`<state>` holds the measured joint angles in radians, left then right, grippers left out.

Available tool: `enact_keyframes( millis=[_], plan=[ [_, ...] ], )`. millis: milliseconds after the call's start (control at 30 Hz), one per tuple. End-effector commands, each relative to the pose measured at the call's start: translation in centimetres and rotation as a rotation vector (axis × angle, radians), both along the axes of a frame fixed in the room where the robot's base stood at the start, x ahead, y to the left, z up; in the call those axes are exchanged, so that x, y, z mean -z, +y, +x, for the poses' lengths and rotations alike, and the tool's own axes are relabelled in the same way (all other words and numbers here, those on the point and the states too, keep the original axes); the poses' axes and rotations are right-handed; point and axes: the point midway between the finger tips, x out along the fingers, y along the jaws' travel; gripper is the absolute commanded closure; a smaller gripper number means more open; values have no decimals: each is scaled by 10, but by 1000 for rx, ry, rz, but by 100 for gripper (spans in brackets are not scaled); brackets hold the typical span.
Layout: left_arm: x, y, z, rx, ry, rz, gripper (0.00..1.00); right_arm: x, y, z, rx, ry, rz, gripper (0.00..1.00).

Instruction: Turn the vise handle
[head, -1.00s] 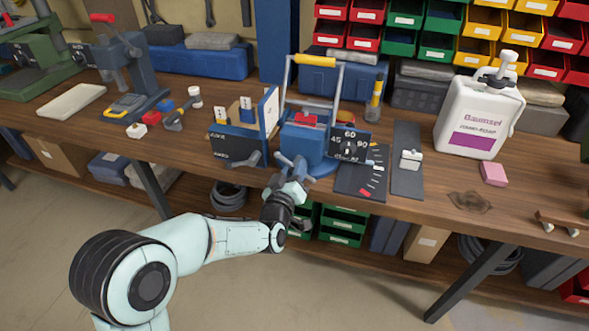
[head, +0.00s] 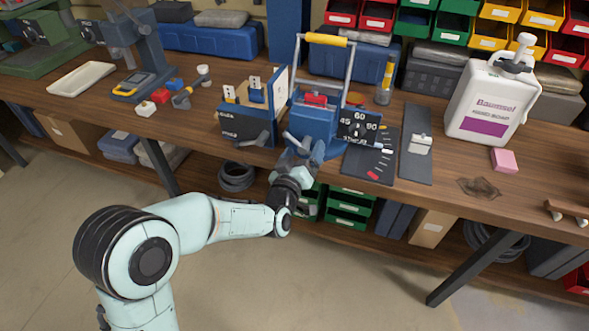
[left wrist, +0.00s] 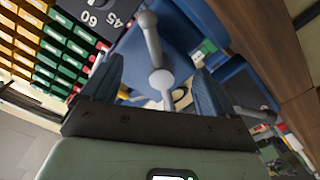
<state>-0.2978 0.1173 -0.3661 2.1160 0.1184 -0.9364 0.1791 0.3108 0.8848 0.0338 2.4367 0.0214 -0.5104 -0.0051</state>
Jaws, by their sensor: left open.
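The blue vise (head: 313,122) stands at the front edge of the workbench, with a red piece in its top. Its grey handle, a bar with rounded ends (left wrist: 153,42), lies between my left gripper's two dark fingers in the left wrist view. In the head view my left gripper (head: 303,153) is at the vise's front and largely covers the handle. My left gripper (left wrist: 160,72) is open, with gaps visible between the fingers and the bar. My right gripper is in neither view.
A white soap canister (head: 490,103) and pink block (head: 504,160) are farther right.

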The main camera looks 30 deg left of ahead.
Motion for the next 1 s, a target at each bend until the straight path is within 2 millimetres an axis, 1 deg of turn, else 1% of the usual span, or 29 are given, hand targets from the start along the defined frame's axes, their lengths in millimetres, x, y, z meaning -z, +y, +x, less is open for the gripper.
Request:
enact_keyframes(
  millis=[300,400,500,600,700,967,1000],
  plan=[
    [-2,-17,-69,2,-2,-3,12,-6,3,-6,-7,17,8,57],
    [-2,-21,-88,2,-3,-2,12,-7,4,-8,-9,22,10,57],
    [-2,-25,-102,3,-3,-1,12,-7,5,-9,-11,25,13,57],
    [-1,-27,-112,2,-3,0,12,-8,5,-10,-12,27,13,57],
    [-1,-28,-117,2,-3,0,12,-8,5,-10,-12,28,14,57],
    [-1,-29,-118,2,-3,0,12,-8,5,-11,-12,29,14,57],
    [-1,-29,-118,2,-3,0,22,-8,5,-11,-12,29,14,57]
  ],
)
